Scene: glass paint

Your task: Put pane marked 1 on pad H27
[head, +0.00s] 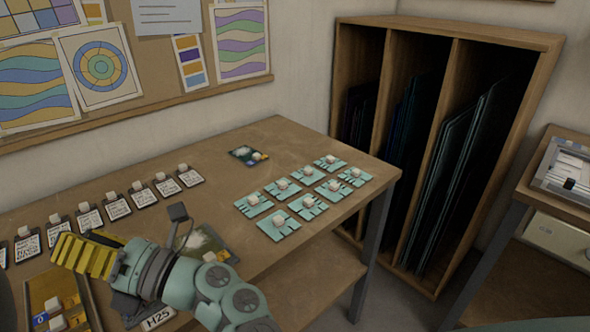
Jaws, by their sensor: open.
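My gripper (85,257), with yellow ribbed fingers, is at the lower left, above the table and just over a tray (88,290). It is open, and I see nothing held in it. The tray holds small blue and yellow panes with white knobs; one blue pane (42,318) bears a mark like 0. I cannot make out a pane marked 1; my gripper and arm hide part of the tray. A pad marked H25 (158,319) shows at the bottom, partly behind my arm. I cannot read H27 anywhere.
A row of dark-edged cards (117,206) with white knobs runs along the back left. Several teal pieces (279,224) with knobs stand at the right. A dark painted piece (249,155) lies at the back. A wooden rack (436,40) stands beyond the table (300,140), whose back middle is clear.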

